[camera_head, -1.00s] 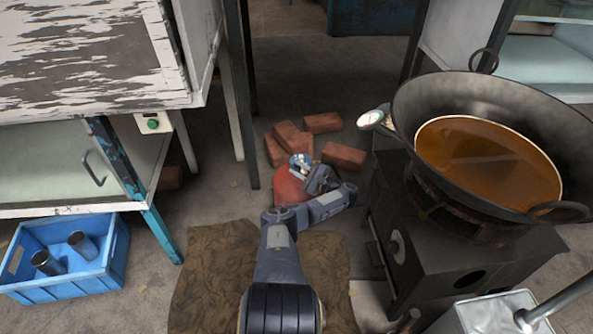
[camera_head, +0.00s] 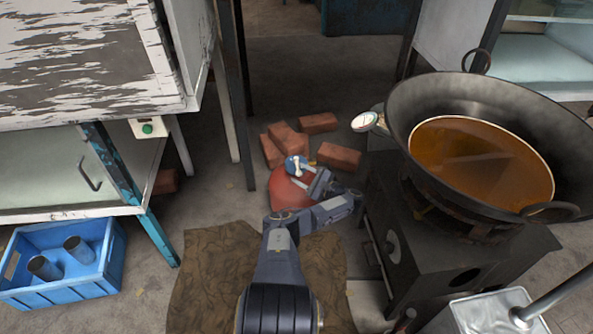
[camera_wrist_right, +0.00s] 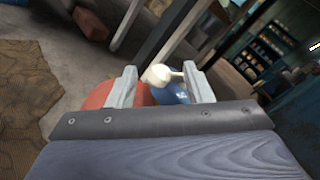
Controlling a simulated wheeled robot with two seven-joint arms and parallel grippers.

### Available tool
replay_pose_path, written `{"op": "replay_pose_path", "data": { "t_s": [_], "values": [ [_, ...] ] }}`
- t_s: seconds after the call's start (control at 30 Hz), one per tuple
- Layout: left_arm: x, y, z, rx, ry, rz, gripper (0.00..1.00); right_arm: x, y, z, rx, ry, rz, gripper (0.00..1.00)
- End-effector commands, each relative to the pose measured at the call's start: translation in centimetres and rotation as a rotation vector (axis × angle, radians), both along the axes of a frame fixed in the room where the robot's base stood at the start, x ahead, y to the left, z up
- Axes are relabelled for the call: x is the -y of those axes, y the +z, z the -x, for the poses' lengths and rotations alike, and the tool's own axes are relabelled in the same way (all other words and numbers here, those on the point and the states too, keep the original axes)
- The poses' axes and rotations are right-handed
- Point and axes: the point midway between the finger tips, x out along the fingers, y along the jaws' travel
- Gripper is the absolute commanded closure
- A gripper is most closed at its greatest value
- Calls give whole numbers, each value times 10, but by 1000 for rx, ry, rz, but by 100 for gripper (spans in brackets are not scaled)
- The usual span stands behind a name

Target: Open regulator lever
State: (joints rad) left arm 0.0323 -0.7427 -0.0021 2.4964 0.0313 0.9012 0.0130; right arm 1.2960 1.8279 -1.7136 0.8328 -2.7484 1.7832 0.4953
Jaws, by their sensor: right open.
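A red gas cylinder (camera_head: 284,192) stands on the floor, with a blue regulator (camera_head: 292,164) on its top. A whitish lever (camera_head: 296,167) sits on the regulator. My right gripper (camera_head: 308,176) is at the cylinder top, just right of the regulator. In the right wrist view, the open fingers (camera_wrist_right: 160,86) stand on either side of the lever knob (camera_wrist_right: 158,74). The lever's arm reaches right, close to the right finger; I cannot tell whether they touch. The blue regulator (camera_wrist_right: 175,93) and red cylinder (camera_wrist_right: 103,94) are partly hidden behind the gripper. My left gripper is out of view.
Several bricks (camera_head: 318,123) lie behind the cylinder. A blue crate (camera_head: 60,290) is at left. A brown mat (camera_head: 215,275) covers the floor in front.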

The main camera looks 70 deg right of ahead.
Motion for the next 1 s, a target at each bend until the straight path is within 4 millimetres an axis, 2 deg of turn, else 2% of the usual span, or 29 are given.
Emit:
{"op": "replay_pose_path", "data": {
  "t_s": [0.1, 0.3, 1.0],
  "values": [
    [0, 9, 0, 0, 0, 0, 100, -7, 2, 22, -3, -4, -2, 54],
    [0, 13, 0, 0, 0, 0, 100, -15, 0, 42, -2, -2, -2, 54],
    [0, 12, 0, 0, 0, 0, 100, -16, 0, 45, -1, -1, -1, 54]
  ]
}}
